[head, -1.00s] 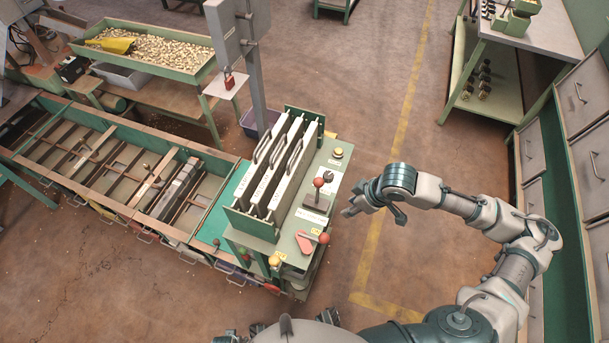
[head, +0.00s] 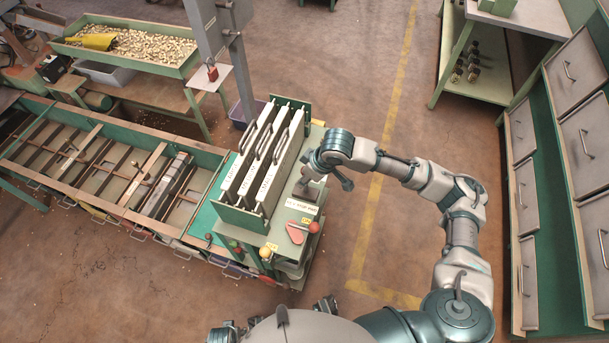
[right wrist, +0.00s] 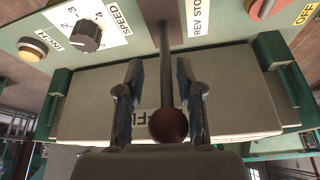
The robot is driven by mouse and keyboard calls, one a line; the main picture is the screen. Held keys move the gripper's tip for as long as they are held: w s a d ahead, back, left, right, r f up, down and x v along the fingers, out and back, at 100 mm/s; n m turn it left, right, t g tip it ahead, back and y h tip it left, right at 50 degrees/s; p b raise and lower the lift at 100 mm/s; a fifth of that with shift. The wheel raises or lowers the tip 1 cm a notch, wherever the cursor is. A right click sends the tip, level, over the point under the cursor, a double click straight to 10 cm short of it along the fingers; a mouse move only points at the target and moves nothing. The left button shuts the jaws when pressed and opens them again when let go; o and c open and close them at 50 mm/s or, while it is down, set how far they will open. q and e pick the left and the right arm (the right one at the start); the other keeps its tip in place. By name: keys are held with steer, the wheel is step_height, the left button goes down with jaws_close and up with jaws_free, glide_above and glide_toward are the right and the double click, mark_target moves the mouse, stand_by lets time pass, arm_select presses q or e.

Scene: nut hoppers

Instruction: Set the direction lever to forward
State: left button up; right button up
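The direction lever is a metal rod with a dark red ball knob (right wrist: 168,125), seen in the right wrist view. It rises from the control panel near a "REV STOP" label (right wrist: 200,15), whose remaining text is cut off. My right gripper (right wrist: 160,85) is open, with one finger on each side of the lever. The knob sits between the fingers; I cannot tell whether either finger touches it. In the head view the right gripper (head: 309,170) covers the lever above the white label strip (head: 303,206).
A black speed dial (right wrist: 88,36) and a yellowish inch button (right wrist: 33,48) are beside the lever. White upright plates (head: 268,155) stand left of the panel. Floor to the right is clear.

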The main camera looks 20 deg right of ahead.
steer(key=shift+d, duration=0.15)
steer(key=shift+c, duration=1.1)
steer(key=c, duration=0.4)
steer(key=shift+a+r, duration=0.15)
steer(key=shift+a, duration=0.4)
jaws_close()
steer(key=shift+w+a, duration=0.1)
steer(key=shift+a, duration=0.05)
steer(key=shift+d, duration=0.25)
arm_select(q)
steer(key=shift+w+f, duration=0.15)
steer(key=shift+w, duration=0.05)
arm_select(e)
steer(key=shift+r, duration=0.1)
arm_select(q)
steer(key=shift+s+a+f, duration=0.1)
steer(key=shift+s, duration=0.05)
arm_select(e)
steer(key=shift+w, duration=0.1)
